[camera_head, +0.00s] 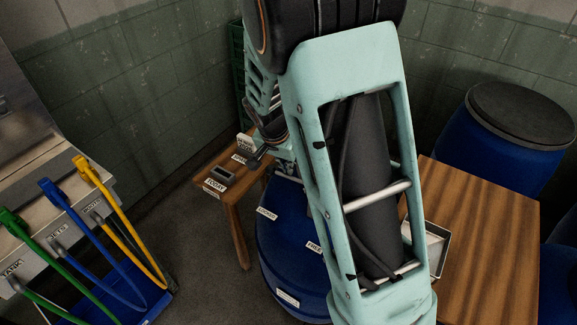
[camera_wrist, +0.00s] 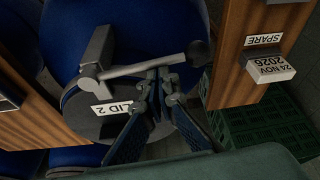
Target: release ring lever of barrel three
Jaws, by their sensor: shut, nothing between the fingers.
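In the wrist view my gripper (camera_wrist: 160,78) is shut and empty. Its fingertips are at a grey lever-like bar (camera_wrist: 128,69) with a dark round knob (camera_wrist: 199,52); I cannot tell whether they touch it. The bar runs from a grey bracket (camera_wrist: 97,50) in front of a blue barrel (camera_wrist: 62,38). A dark round piece with a label reading LID 2 (camera_wrist: 112,107) lies beside the bar. In the head view a blue barrel (camera_head: 283,243) with labels including FREE stands behind my arm, which hides its top and my fingertips. No barrel number three is readable.
A small wooden table (camera_head: 235,205) carries a TODAY label and a slot. A date block (camera_wrist: 270,68) stands by its SPARE label. A larger wooden table (camera_head: 490,230) with a tray (camera_head: 437,243) is at right. A lidded blue barrel (camera_head: 480,150) stands behind it.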

